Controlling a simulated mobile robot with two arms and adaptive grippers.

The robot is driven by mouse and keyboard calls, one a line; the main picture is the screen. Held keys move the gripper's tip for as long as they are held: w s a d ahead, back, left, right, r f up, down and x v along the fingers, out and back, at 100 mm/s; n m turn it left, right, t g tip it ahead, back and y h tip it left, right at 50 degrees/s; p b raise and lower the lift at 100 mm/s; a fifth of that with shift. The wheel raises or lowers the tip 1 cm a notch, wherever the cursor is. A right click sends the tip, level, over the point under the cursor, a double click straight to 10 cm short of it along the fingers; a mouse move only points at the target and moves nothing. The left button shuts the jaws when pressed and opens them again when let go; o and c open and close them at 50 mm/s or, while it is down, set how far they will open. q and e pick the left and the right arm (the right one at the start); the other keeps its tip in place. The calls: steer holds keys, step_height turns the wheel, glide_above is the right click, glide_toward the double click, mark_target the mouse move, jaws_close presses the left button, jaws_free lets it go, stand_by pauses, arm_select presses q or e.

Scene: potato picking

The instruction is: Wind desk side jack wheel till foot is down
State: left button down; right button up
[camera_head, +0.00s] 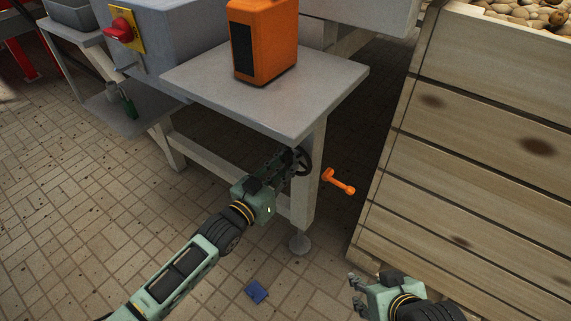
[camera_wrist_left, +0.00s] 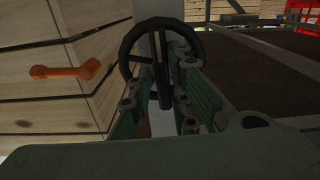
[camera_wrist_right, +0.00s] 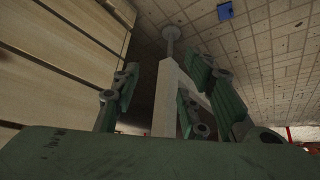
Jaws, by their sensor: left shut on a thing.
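The black jack wheel (camera_head: 302,160) is on the side of the desk leg (camera_head: 308,190), under the grey desk top (camera_head: 270,95). My left gripper (camera_head: 288,163) is shut on the wheel; in the left wrist view the wheel's rim (camera_wrist_left: 128,50) rises behind the fingers (camera_wrist_left: 160,105), which partly hide its lower part. The round foot (camera_head: 300,243) is at the bottom of the leg, close to the floor; I cannot tell whether it touches. The foot also shows in the right wrist view (camera_wrist_right: 171,32). My right gripper (camera_head: 356,292) is open and empty, low before the wooden crate.
The tall wooden crate (camera_head: 470,160) of potatoes stands right of the desk. An orange box (camera_head: 262,45) stands on the desk. A blue object (camera_head: 257,292) lies on the tiled floor. Floor at left is mostly clear.

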arm_select(q)
steer(key=shift+w+a+f+m, duration=0.1)
steer(key=shift+a+f+m, duration=0.15)
steer(key=shift+m, duration=0.05)
arm_select(e)
steer(key=shift+s+d+f+g, duration=0.15)
steer(key=shift+s+f+g, duration=0.1)
steer(key=shift+s, duration=0.3)
steer(key=shift+s+d+f+g, duration=0.15)
steer(key=shift+s+f+g, duration=0.1)
steer(key=shift+s, duration=0.25)
steer(key=shift+r, duration=0.1)
arm_select(q)
steer(key=c, duration=1.8)
jaws_free()
steer(key=shift+a, duration=0.1)
steer(key=shift+o, duration=0.2)
steer(key=shift+r, duration=0.1)
arm_select(e)
steer(key=shift+w, duration=0.1)
arm_select(q)
steer(key=v, duration=1.2)
